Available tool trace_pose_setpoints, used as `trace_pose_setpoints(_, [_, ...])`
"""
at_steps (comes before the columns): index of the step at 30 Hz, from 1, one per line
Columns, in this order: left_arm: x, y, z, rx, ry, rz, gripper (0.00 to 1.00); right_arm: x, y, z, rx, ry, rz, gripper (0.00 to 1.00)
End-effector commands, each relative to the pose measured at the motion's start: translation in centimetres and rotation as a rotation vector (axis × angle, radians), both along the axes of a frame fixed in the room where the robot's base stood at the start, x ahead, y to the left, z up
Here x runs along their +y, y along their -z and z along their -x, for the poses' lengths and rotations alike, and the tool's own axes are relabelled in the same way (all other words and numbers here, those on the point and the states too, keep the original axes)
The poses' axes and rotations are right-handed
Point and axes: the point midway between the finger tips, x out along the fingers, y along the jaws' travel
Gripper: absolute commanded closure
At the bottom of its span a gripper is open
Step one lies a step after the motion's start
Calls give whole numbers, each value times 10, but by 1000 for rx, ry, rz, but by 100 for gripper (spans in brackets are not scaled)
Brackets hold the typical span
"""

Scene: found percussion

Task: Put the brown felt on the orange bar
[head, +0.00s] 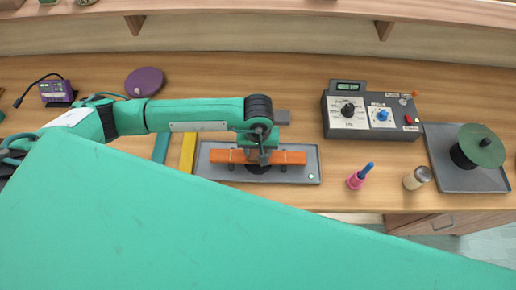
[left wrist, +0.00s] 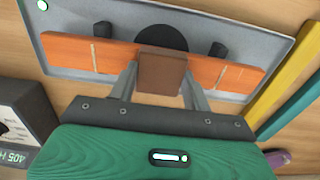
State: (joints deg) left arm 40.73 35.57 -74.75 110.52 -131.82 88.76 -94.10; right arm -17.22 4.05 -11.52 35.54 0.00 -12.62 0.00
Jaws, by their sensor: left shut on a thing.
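The orange bar (head: 291,157) lies across supports on a grey tray (head: 301,174) on the bench. It also shows in the left wrist view (left wrist: 75,53), with a dark round thing (left wrist: 162,38) behind its middle. My left gripper (head: 263,157) is over the middle of the bar, pointing down. In the left wrist view it is shut on the brown felt (left wrist: 161,73), a small brown block between the two fingers. The felt overlaps the bar's middle in that view; I cannot tell whether it touches the bar. My right gripper is not in view.
A yellow bar (head: 187,152) and a teal bar (head: 161,147) lie left of the tray. A grey control box (head: 340,127) with dials stands to the right. A pink holder (head: 354,182), a small jar (head: 417,178) and a green-topped spool (head: 480,147) are further right.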

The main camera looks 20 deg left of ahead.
Motion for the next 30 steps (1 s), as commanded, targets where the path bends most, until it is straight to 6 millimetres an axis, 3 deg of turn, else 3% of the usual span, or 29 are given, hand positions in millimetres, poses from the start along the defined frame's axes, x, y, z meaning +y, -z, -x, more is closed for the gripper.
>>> trace_pose_setpoints(2, [0, 4, 0, 0, 0, 0, 72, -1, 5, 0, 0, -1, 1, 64])
trace_pose_setpoints(3, [0, 2, 0, 0, 0, 0, 43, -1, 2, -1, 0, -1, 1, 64])
trace_pose_setpoints(6, [0, 2, 0, 0, 0, 0, 29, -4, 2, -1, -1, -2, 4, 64])
trace_pose_setpoints(18, [0, -4, 0, 0, 0, 0, 29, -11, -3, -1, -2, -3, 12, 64])
trace_pose_setpoints(19, [0, -6, -1, -3, 0, 1, 29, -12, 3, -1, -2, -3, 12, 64])
trace_pose_setpoints(30, [0, -78, -1, -6, 2, 2, 29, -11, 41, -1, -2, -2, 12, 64])
